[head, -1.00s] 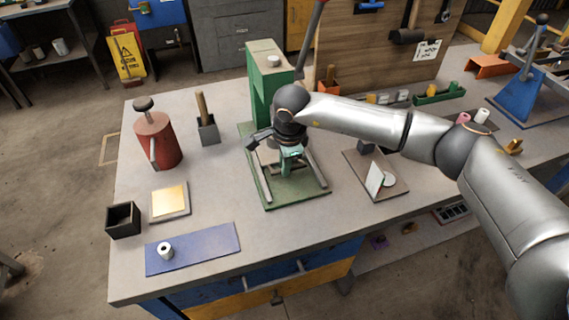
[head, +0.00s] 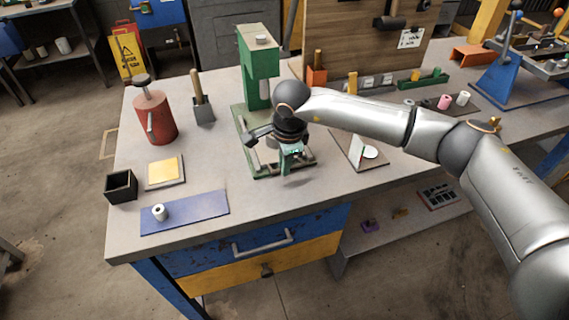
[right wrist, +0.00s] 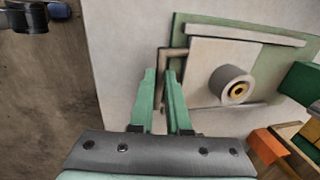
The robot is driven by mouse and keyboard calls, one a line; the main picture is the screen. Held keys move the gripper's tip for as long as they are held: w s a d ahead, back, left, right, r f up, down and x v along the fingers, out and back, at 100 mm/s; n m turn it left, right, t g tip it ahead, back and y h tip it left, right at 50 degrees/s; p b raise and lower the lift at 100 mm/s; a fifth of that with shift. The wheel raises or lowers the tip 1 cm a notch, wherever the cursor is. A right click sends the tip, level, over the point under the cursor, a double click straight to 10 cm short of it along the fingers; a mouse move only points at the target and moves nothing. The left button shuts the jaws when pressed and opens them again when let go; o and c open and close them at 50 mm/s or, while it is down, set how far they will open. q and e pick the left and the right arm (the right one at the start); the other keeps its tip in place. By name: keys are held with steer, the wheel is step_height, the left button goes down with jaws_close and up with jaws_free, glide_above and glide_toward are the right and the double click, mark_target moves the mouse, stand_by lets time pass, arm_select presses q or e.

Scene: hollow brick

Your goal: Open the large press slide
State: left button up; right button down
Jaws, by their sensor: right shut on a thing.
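The large press (head: 258,60) is a green column on a green base with pale rails, at the middle of the bench in the head view. My right gripper (head: 290,170) is low over the base's front end. In the right wrist view, its green fingers (right wrist: 160,74) are shut on the slide's brown bracket-shaped handle (right wrist: 160,58). The pale slide plate (right wrist: 203,55) lies beside the fingers, with a grey hollow cylinder (right wrist: 230,85) with a brass-coloured centre on it. My wrist hides most of the slide in the head view. My left gripper is out of view.
A red canister (head: 155,118), a grey holder (head: 203,108), a yellow-topped plate (head: 164,171), a black box (head: 121,187) and a blue mat (head: 195,212) with a white roll (head: 160,212) stand left. A board with a white upright piece (head: 357,146) is close right. The front bench top is clear.

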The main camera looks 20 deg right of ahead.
steer(key=shift+w, duration=0.25)
steer(key=c, duration=0.9)
jaws_free()
steer(key=shift+r, duration=0.1)
steer(key=r, duration=0.4)
steer(key=s+r, duration=0.1)
steer(key=r, duration=0.3)
steer(key=s+r+b, duration=0.1)
steer(key=r, duration=0.3)
steer(key=shift+s, duration=0.25)
